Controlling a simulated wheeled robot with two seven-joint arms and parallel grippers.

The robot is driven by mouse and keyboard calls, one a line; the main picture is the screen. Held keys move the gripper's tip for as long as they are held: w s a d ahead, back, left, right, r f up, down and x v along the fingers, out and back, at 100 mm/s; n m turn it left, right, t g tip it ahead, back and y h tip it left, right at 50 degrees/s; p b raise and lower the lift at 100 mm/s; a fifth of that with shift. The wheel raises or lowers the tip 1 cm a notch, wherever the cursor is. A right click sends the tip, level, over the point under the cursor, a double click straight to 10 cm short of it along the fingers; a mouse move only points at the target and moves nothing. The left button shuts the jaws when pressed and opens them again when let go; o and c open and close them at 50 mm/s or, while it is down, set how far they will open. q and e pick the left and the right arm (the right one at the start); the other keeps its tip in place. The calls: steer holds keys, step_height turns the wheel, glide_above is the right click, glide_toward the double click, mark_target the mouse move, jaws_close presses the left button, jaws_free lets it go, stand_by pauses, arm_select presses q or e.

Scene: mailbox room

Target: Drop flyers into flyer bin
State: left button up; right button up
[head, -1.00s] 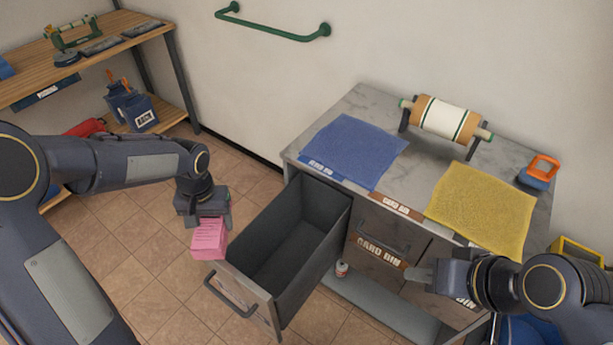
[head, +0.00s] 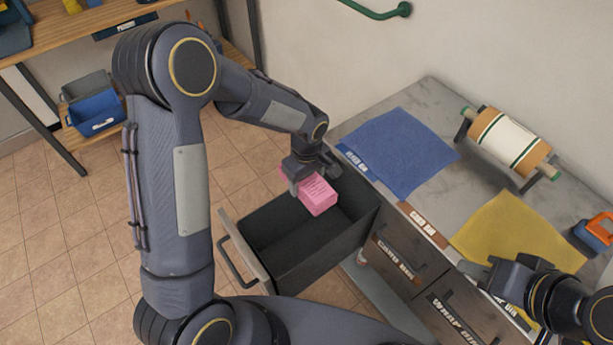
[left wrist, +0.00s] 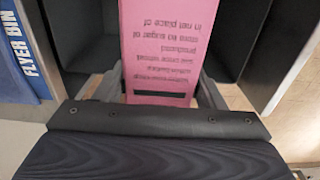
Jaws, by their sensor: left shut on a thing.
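A pink stack of flyers (head: 318,195) is held in my left gripper (head: 311,178), which is shut on it. The flyers hang above the open, dark drawer (head: 277,232), toward its counter end. In the left wrist view the printed pink flyers (left wrist: 165,50) sit between the fingers, with drawer walls on both sides. The drawer looks empty where I can see it. A label reading "FLYER BIN" (left wrist: 17,57) shows on a blue cloth edge beside the drawer. My right gripper (head: 480,275) is over the counter front near the yellow cloth; its jaw opening is unclear.
The blue cloth (head: 398,150) and yellow cloth (head: 520,235) lie on the marble counter (head: 435,105). Closed drawers labelled "CARD BIN" (head: 395,260) and "WRAP BIN" (head: 455,318) are beside the open one. Shelves stand far left.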

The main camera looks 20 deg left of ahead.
arm_select(q)
steer(key=shift+f+b, duration=0.95)
steer(key=shift+f, duration=1.05)
steer(key=o, duration=1.3)
steer(key=shift+o, duration=0.2)
step_height(320, 180, up, 8)
steer(key=shift+f+b, duration=0.1)
steer(key=shift+b, duration=0.2)
